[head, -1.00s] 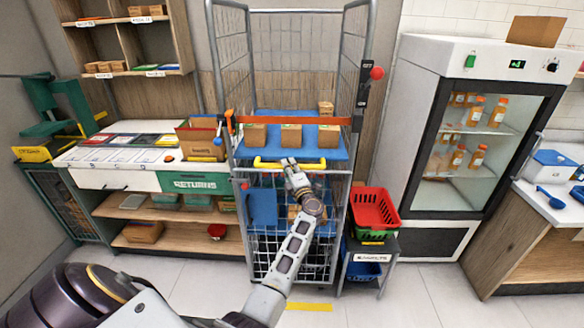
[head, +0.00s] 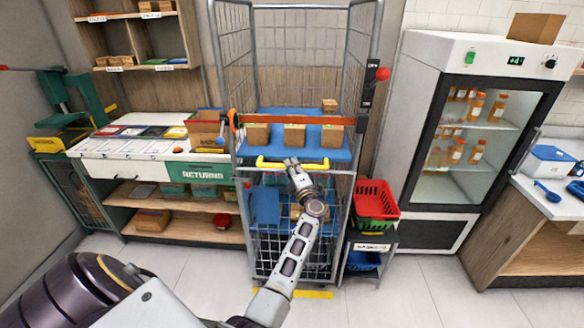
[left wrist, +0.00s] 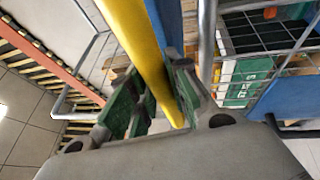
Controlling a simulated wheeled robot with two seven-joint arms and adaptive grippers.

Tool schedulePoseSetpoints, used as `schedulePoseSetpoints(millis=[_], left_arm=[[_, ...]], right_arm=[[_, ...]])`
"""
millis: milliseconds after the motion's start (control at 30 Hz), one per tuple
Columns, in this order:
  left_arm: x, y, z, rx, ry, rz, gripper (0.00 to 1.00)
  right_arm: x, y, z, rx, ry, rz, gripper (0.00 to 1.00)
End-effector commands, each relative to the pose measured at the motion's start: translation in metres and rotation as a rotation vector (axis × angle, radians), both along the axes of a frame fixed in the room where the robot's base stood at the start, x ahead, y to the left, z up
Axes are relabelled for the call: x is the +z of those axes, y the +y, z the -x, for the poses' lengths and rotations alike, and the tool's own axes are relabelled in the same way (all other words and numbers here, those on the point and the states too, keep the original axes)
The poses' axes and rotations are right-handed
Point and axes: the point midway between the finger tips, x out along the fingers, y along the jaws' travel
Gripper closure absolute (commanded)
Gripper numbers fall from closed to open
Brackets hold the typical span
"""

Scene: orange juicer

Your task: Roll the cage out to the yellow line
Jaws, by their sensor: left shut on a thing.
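The tall grey wire cage (head: 345,190) stands in the middle of the head view, with blue shelves and an orange strap across its front. A yellow handle (head: 262,164) runs across the cage front below the strap. My left gripper (head: 291,165) is shut on this handle. In the left wrist view the yellow handle (left wrist: 135,45) passes between the green-padded fingers of the left gripper (left wrist: 155,110). The yellow line (head: 313,294) shows on the floor at the foot of the cage, partly hidden by my arm. My right gripper is not in view.
Several cardboard boxes (head: 294,135) sit on the cage's upper shelf. A stand with red and green baskets (head: 376,200) is close on the cage's right. The returns counter (head: 128,148) is on the left, a glass-door fridge (head: 478,130) on the right. The front floor is clear.

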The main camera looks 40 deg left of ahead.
Motion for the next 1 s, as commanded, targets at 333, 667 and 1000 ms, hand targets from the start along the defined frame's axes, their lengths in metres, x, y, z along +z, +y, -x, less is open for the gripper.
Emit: schedulePoseSetpoints(millis=[333,667,1000], left_arm=[[-0.001,0.0,0.0,-0.001,0.001,0.001,0.59],[-0.001,-0.002,0.001,-0.001,0.0,0.0,0.59],[-0.006,-0.022,0.015,-0.001,0.0,0.002,0.59]], right_arm=[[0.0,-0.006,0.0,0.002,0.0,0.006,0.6],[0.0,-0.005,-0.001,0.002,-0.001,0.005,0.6],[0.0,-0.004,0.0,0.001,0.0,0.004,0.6]])
